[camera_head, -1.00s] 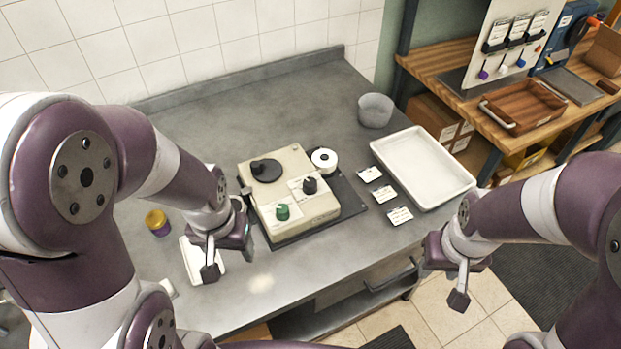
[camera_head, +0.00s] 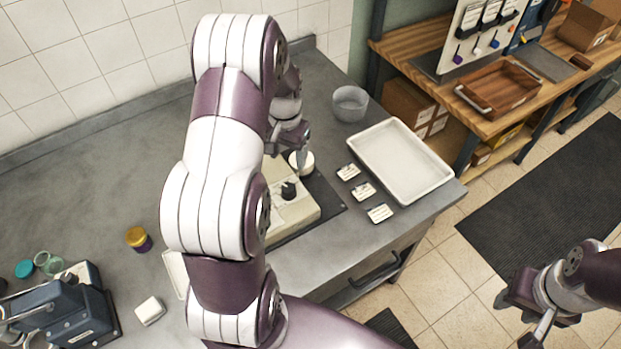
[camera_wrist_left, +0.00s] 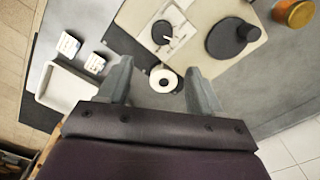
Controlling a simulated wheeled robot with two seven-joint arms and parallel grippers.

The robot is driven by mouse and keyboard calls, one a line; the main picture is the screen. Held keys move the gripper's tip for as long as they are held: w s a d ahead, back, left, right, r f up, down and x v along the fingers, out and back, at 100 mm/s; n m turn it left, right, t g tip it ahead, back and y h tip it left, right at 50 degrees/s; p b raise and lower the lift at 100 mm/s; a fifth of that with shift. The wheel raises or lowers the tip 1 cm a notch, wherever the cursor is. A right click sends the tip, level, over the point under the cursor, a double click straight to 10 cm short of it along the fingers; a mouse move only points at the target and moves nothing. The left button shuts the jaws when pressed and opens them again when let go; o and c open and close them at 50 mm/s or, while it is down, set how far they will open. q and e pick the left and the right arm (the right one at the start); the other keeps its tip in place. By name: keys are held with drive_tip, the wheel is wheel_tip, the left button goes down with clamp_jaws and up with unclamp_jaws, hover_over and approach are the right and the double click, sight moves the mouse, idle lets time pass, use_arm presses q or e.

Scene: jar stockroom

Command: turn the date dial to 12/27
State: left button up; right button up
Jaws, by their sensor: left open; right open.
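The beige machine (camera_head: 300,208) stands on the grey counter, largely hidden behind my left arm in the head view. Its small black knob on a white plate (camera_head: 289,191) also shows in the left wrist view (camera_wrist_left: 162,30). A large black disc (camera_wrist_left: 226,38) sits on the same machine. A white roll-like wheel (camera_head: 302,161) with a dark centre stands at its edge. In the left wrist view this wheel (camera_wrist_left: 163,80) appears between the fingers of my open left gripper (camera_wrist_left: 161,84); contact cannot be told. No date is legible. My right gripper (camera_head: 520,318) is open and empty over the floor.
Several white label cards (camera_head: 364,191) and a white tray (camera_head: 352,148) lie right of the machine. A grey bowl (camera_head: 350,104) stands behind. A yellow-lidded jar (camera_head: 138,238) and a dark blue device (camera_head: 62,318) are at left. The back-left counter is clear.

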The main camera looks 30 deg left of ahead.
sight(288, 187)
use_arm(q)
drive_tip(key=f, duration=0.2)
drive_tip(key=s+f+p, duration=0.1)
drive_tip(key=f, duration=0.1)
drive_tip(key=shift+a+f+p, duration=0.1)
drive_tip(key=shift+p, duration=0.2)
drive_tip(key=f, duration=0.2)
drive_tip(key=f+p, duration=0.1)
drive_tip(key=f, duration=0.4)
drive_tip(key=shift+w+p, duration=0.3)
drive_tip(key=shift+p, duration=0.1)
drive_tip(key=shift+s+f, duration=0.15)
drive_tip(key=shift+f, duration=0.4)
drive_tip(key=shift+c, duration=0.3)
drive_tip(key=c, duration=1)
